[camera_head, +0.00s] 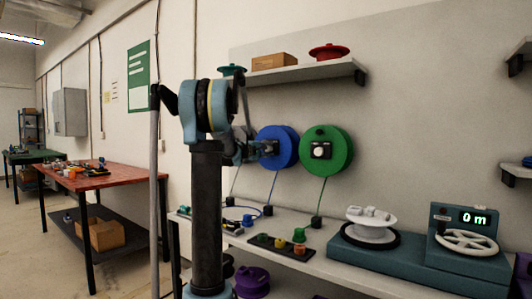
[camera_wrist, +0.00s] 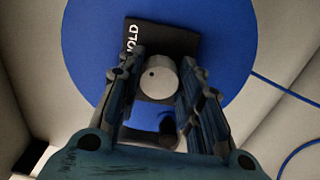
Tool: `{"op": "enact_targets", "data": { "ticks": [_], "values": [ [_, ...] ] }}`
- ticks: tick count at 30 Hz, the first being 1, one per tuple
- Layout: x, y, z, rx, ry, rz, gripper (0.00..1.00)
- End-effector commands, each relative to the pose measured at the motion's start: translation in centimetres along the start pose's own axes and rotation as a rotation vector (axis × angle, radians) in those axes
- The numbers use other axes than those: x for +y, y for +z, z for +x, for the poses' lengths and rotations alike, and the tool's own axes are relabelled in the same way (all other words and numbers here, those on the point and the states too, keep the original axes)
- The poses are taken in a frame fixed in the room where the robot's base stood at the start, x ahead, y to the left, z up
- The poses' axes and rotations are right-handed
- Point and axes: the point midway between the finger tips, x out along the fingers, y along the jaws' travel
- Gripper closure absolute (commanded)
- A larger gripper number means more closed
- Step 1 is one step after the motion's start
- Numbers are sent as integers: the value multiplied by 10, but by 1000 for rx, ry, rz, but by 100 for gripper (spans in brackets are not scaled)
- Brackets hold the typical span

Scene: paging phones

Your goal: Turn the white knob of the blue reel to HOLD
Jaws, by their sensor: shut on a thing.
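The blue reel (camera_head: 285,137) is mounted on the wall in the head view. It fills the middle of the wrist view (camera_wrist: 225,35). Its white knob (camera_wrist: 160,80) sits on a black plate (camera_wrist: 180,38), with a small dark dot at the knob's left side. White lettering ending in "OLD" shows at the plate's left edge, turned sideways and partly hidden by a finger. My gripper (camera_wrist: 160,62) has a finger on each side of the knob and is shut on it. In the head view my gripper (camera_head: 267,148) is at the reel's front, mostly hidden behind my arm.
A green reel (camera_head: 342,150) with its own knob hangs close at the right. A shelf (camera_head: 310,72) is above. The bench below holds switches (camera_head: 280,246), a white spool (camera_head: 372,224) and a teal unit (camera_head: 462,244) reading 0 m. Cords hang below both reels.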

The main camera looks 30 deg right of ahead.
Motion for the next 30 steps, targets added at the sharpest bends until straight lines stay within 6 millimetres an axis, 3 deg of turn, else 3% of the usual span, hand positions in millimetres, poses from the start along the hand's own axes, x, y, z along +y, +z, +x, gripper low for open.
{"op": "enact_targets", "data": {
  "ticks": [12,13,15,16,26,30],
  "values": [
    [-3,0,-2,0,-3,11,91],
    [-3,0,-2,0,-3,11,64],
    [-2,0,-1,0,-2,10,49],
    [-2,0,-1,0,-2,10,46],
    [-1,1,-1,-1,-1,8,46],
    [-1,0,-10,1,-1,8,46]
  ]
}}
